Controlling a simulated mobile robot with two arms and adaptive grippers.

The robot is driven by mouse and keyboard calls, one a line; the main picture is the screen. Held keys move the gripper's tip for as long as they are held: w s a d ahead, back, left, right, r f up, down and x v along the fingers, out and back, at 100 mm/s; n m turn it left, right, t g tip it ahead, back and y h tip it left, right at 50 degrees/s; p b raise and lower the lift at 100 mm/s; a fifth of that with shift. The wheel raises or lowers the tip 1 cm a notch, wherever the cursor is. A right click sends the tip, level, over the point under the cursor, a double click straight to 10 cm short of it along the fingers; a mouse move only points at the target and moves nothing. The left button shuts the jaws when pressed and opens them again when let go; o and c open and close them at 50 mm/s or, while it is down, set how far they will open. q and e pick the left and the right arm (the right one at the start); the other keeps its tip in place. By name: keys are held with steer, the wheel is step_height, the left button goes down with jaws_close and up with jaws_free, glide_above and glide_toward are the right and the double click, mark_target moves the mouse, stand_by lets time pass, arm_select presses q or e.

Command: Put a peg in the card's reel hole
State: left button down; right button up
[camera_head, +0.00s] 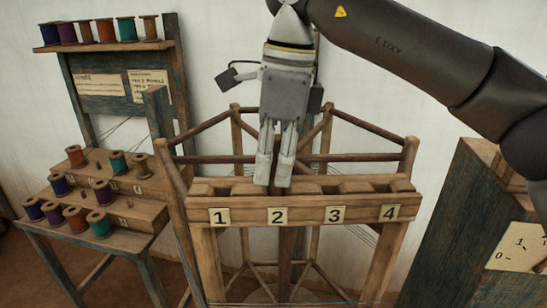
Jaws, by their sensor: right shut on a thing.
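My right gripper (272,184) points straight down at the numbered wooden rail (305,213), just above the plate marked 2 (277,216). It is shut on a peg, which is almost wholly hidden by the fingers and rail. I cannot tell whether the peg is in a hole. A pale card (519,247) with dark marks is on the blue-green wooden piece at the right; its writing is only partly legible. Two more written cards, a left one (99,84) and a right one (148,85), are on the spool stand. My left gripper is out of view.
The spool stand (150,212) at the left carries several thread spools on steps and a top shelf (110,46). The wooden frame (180,220) bears the rail. My right arm crosses the upper right. A blue-green wooden piece (450,230) stands at the right.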

steer(key=shift+f, duration=0.4)
steer(key=o, duration=1.3)
step_height(320, 180, up, 7)
steer(key=p, duration=0.6)
steer(key=shift+r, duration=0.1)
